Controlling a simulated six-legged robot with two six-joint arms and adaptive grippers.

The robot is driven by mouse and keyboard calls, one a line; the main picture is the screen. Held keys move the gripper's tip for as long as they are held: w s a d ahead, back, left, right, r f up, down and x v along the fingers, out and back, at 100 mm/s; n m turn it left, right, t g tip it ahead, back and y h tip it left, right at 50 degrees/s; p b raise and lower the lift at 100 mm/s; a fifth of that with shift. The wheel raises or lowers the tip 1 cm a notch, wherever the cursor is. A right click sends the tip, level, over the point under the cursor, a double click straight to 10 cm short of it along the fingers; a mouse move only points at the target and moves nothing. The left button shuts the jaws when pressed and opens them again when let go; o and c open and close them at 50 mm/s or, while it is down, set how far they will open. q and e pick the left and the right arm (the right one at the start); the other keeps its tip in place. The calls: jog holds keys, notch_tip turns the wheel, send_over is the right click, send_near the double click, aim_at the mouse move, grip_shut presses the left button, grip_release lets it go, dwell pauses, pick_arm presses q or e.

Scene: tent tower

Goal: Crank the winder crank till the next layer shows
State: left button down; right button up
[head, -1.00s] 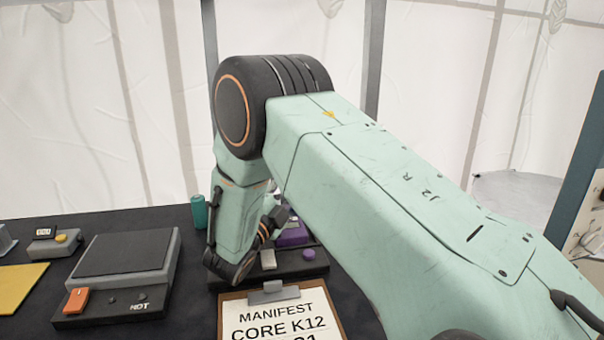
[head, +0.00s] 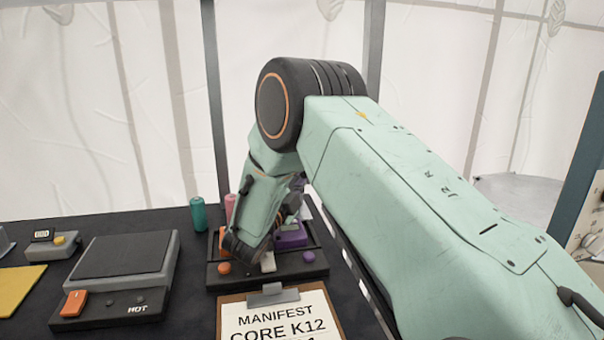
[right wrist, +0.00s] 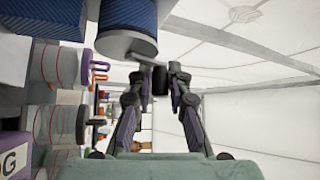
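In the right wrist view a drum (right wrist: 128,42) with a blue ribbed body and pale grey end sits at the top. A dark handle (right wrist: 160,81), seemingly the winder crank's, stands just below and beside it. How the handle joins the drum is hard to make out. In the head view my right arm comes in from the right and bends down at mid-picture; its gripper is not seen there. My left gripper is in neither view.
In the head view the dark table holds a hot plate (head: 125,252), a clipboard (head: 245,318) reading MANIFEST CORE K12, a dark tray (head: 290,275) with buttons, and a teal cylinder (head: 198,214).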

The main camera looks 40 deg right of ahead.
jog(key=shift+s+d, duration=0.1)
grip_shut()
